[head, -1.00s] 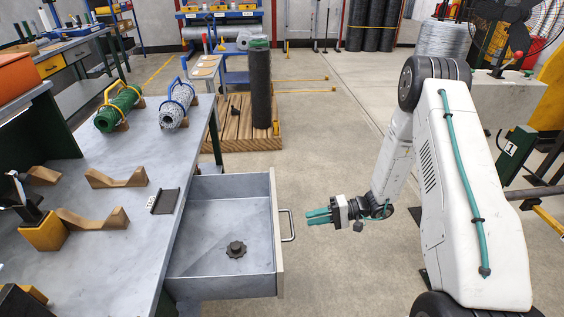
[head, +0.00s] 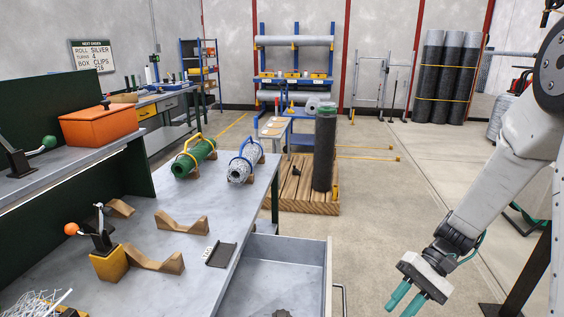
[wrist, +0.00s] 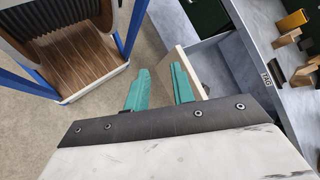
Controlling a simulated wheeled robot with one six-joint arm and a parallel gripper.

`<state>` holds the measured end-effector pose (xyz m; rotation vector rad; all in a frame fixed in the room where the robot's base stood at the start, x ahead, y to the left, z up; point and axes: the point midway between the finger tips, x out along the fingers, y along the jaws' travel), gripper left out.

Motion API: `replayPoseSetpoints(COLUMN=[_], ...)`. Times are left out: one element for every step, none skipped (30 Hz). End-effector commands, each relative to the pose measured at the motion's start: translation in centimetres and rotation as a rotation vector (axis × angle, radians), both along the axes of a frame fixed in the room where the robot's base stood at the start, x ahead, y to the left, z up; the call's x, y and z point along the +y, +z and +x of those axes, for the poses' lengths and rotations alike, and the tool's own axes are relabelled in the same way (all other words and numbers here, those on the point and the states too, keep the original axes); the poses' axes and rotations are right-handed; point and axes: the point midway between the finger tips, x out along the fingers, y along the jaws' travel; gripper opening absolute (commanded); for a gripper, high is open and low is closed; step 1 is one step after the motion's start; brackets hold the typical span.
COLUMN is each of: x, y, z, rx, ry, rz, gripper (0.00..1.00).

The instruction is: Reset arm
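My gripper (head: 403,300) hangs at the lower right of the head view, over the floor to the right of the open drawer (head: 328,275). Its teal fingers point down and to the left. In the wrist view the fingers of my gripper (wrist: 158,88) stand apart with nothing between them. The drawer's front panel (wrist: 185,70) shows behind them. A dark knob (head: 282,313) in the drawer is cut off by the lower edge of the head view.
The workbench (head: 222,205) on the left holds a green roll (head: 195,158), a silver roll (head: 245,163), wooden cradles and an orange bin (head: 98,125). A wooden pallet (head: 295,195) with a dark upright roll (head: 324,150) stands beyond. The floor behind my gripper is clear.

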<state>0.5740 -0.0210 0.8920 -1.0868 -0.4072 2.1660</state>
Motion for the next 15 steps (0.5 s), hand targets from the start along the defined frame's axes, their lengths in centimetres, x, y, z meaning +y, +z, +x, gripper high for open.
replayPoseSetpoints(x=[0.0,-0.1,-0.2,-0.3,-0.4,-0.5,-0.6,-0.7,-0.8,-0.9,-1.0,-1.2,-1.3,-1.4,-1.5], y=[1.8,2.6,3.7,4.4,5.2,6.2,6.9,7.6,8.5,9.1,9.7,10.6,11.1,11.7,12.5], z=[-0.8,-1.4,-2.1,-2.6,-3.1,-3.8,-4.3,-4.8,-5.5,-6.0,-6.5,-7.2,-7.7,-8.2,-8.9], rx=[-0.016,-0.022,-0.030,-0.038,-0.047,-0.061,-0.073,-0.087,-0.107,-0.122,-0.140,-0.164,-0.183,-0.204,-0.232], ry=[0.027,0.040,0.057,0.069,0.079,0.093,0.102,0.110,0.120,0.128,0.134,0.143,0.147,0.154,0.160], rz=[-0.055,-0.088,-0.131,-0.163,-0.195,-0.238,-0.269,-0.299,-0.340,-0.370,-0.399,-0.437,-0.464,-0.491,-0.526], gripper=[0.25,0.25,0.25,0.25,0.25,0.25,0.25,0.25,0.25,0.25,0.25,0.25,0.25,0.25,0.25])
